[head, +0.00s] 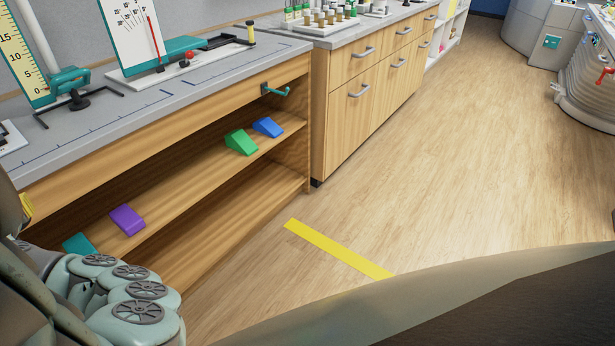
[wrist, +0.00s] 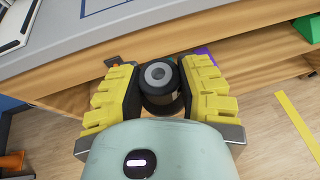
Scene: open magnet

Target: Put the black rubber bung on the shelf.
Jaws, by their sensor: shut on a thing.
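The black rubber bung (wrist: 160,80) is between the yellow pads of my gripper (wrist: 160,92) in the wrist view. It is dark, with a round top and a grey ring-like centre. My gripper is shut on it, one pad on each side. The shelf (head: 185,165) is a wooden board inside the open cabinet under the counter in the head view. In the wrist view the shelf (wrist: 262,72) runs behind and to the right of the bung. The bung is not visible in the head view; a sliver of yellow shows at its left edge.
On the shelf are a green wedge (head: 241,142), a blue wedge (head: 267,127), a purple block (head: 127,220) and a teal block (head: 78,244). Bare board lies between purple and green. The grey counter (head: 200,92) overhangs, with a teal hook (head: 278,91) on its front.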

